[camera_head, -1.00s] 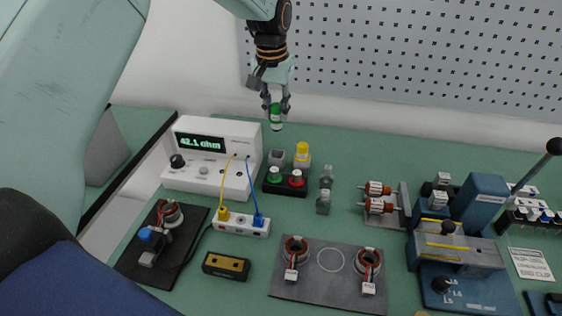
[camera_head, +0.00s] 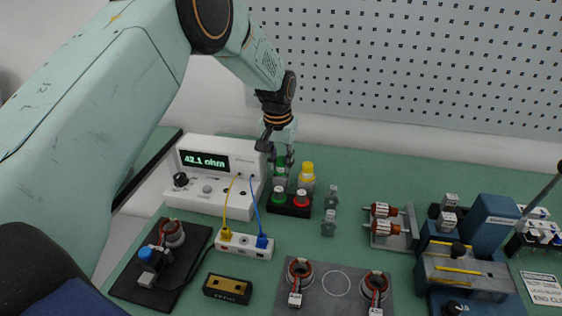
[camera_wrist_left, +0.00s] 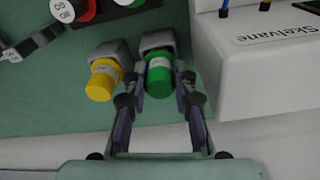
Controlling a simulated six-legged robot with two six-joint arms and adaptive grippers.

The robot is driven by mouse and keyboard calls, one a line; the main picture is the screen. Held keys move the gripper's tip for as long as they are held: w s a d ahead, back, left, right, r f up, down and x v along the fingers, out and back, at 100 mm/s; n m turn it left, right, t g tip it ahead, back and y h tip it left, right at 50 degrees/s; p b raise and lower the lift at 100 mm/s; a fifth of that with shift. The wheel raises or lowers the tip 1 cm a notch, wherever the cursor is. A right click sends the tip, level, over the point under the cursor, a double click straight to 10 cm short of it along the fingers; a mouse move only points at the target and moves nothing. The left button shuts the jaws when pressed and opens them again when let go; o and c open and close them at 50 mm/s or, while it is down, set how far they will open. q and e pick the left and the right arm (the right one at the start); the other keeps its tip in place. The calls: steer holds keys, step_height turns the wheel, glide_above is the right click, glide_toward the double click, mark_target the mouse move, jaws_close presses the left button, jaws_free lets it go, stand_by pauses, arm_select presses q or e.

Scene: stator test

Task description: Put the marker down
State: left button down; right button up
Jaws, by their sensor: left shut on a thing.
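The green marker (camera_head: 281,168) is upright between the fingers of my left gripper (camera_head: 281,174), which is shut on it. In the left wrist view the green marker (camera_wrist_left: 159,77) shows end-on between the fingertips (camera_wrist_left: 160,86). It lines up with a grey holder cup (camera_wrist_left: 157,42) and appears in or right at its mouth. How deep it sits I cannot tell. A yellow marker (camera_head: 307,172) stands beside it on the right in a similar cup, and it also shows in the left wrist view (camera_wrist_left: 102,80).
A black box with a green and a red button (camera_head: 289,204) sits just in front of the markers. A white ohm meter (camera_head: 208,187) reading 42.1 stands close on the left. The pegboard wall (camera_head: 420,80) is behind.

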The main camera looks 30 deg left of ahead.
mark_target(278, 174)
arm_select(q)
steer(key=shift+s+f, duration=0.15)
steer(key=shift+s, duration=0.05)
steer(key=shift+f, duration=0.15)
steer(key=c, duration=1.4)
jaws_free()
steer(key=shift+w+f, duration=0.1)
steer(key=shift+w, duration=0.05)
steer(key=shift+o, duration=0.2)
step_height(278, 174, up, 13)
steer(key=s+p, duration=0.1)
steer(key=shift+s, duration=0.25)
steer(key=shift+f, duration=0.1)
